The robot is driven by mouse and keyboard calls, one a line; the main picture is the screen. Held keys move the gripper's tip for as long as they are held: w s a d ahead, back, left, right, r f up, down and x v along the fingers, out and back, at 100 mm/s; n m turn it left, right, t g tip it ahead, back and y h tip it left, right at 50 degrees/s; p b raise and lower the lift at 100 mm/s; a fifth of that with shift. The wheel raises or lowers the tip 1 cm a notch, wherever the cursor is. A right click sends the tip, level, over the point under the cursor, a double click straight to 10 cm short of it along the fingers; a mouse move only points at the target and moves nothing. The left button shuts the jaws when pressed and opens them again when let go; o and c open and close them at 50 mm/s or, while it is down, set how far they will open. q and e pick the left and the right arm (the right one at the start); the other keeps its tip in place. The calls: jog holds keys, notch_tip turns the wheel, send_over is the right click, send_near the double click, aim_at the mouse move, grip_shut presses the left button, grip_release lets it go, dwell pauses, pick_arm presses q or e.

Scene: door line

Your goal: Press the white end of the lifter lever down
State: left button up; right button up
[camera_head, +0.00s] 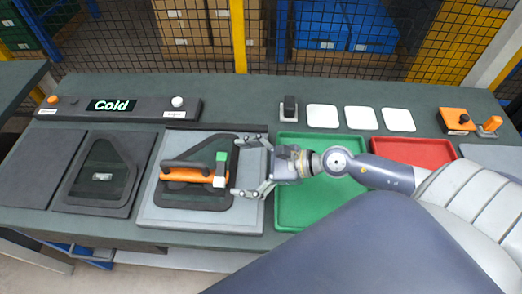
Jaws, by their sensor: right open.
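The lifter (185,177) has an orange body with a dark handle along its back. It lies on a dark glass-like pane on a light grey board (160,222). The white end of its lever (219,181) is at the lifter's right end, below a small green block (221,157). My right gripper (238,166) comes in from the right, its fingers spread above and below in the picture, just right of the white end. It is open and empty. I cannot tell whether a finger touches the lifter. My left gripper is not in view.
A green tray (290,215) lies under my right arm, and a red tray (425,152) is further right. Several white squares (360,118) lie behind. A dark panel with a pane (101,178) is at left. A "Cold" display box (150,105) stands at the back left.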

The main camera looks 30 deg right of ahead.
jog(key=shift+v, duration=2.95)
